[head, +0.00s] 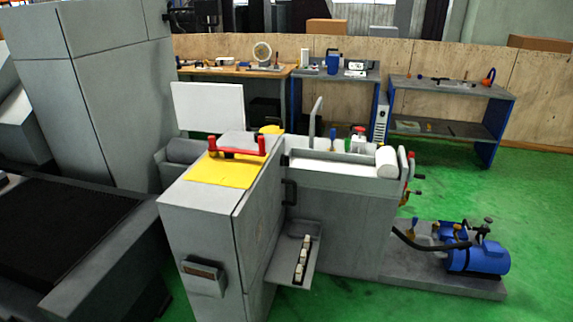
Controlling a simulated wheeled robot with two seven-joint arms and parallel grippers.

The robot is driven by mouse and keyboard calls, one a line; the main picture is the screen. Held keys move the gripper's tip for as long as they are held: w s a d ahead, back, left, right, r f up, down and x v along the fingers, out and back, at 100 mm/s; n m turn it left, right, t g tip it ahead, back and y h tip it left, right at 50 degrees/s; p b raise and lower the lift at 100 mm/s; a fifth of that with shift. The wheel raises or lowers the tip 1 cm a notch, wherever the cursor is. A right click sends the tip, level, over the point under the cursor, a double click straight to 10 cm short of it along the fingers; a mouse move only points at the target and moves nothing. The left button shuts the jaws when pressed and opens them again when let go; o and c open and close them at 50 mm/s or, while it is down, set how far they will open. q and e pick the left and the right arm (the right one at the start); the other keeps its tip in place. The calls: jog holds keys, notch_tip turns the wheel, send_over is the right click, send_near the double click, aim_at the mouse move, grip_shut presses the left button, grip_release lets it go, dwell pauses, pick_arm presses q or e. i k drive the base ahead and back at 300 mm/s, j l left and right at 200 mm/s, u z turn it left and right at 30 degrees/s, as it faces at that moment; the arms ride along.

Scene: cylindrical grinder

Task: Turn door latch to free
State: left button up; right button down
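A grey machine cabinet (186,225) stands in the middle of the head view. A black handle (291,192) is on its right side near a vertical seam. A small grey box with a dark brownish face (203,272) is on its front, low down. I cannot tell which of these, if either, is the door latch, or how it is turned. Neither of my grippers shows in the view.
A shelf with small white pieces (302,258) juts from the cabinet's right side. A red bracket (237,146) sits on a yellow sheet (225,172) on top. A blue motor (480,259) stands at the right. Green floor (500,205) is open there.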

aim_at(285, 160)
jog(key=i+l+u, duration=0.1)
jog(key=i+l, duration=0.6)
jog(key=l, duration=0.1)
